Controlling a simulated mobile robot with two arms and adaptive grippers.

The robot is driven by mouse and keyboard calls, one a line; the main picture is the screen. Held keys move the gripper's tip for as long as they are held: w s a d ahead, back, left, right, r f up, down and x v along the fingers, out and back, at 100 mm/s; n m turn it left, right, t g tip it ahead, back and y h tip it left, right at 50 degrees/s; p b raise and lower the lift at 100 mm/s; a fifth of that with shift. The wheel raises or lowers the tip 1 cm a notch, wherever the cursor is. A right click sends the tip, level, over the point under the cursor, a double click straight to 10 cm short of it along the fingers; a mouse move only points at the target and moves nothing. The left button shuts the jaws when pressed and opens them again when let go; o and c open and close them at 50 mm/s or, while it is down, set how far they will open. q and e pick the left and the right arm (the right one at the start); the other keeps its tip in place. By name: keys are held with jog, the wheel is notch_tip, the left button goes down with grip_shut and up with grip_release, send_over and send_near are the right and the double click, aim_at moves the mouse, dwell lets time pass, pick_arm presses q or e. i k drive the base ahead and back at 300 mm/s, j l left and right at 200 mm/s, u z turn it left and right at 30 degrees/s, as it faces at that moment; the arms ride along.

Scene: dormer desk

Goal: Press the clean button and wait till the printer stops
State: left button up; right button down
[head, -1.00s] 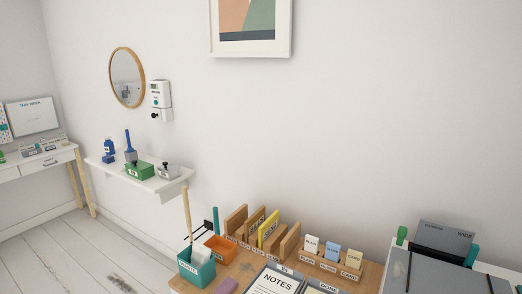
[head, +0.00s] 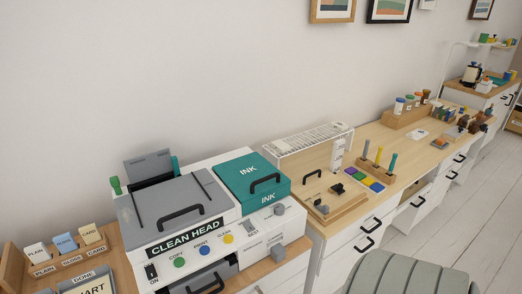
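The printer (head: 150,215) stands in the lower left of the head view, with a grey lid and black handle on top. Its front sign (head: 184,238) reads CLEAN HEAD. Below it are a green button (head: 179,262), a blue button (head: 203,250) and a yellow button (head: 228,239). The small label by the yellow button seems to read CLEAN. I cannot tell whether any button is pressed or whether the printer is running. Neither of my grippers is in view.
A teal INK box (head: 250,178) with a black handle sits at the printer's right. Card slots (head: 65,262) stand to its left. A grey-green chair (head: 410,274) stands in front.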

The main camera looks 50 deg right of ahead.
aim_at(227, 239)
jog(key=z, duration=1.3)
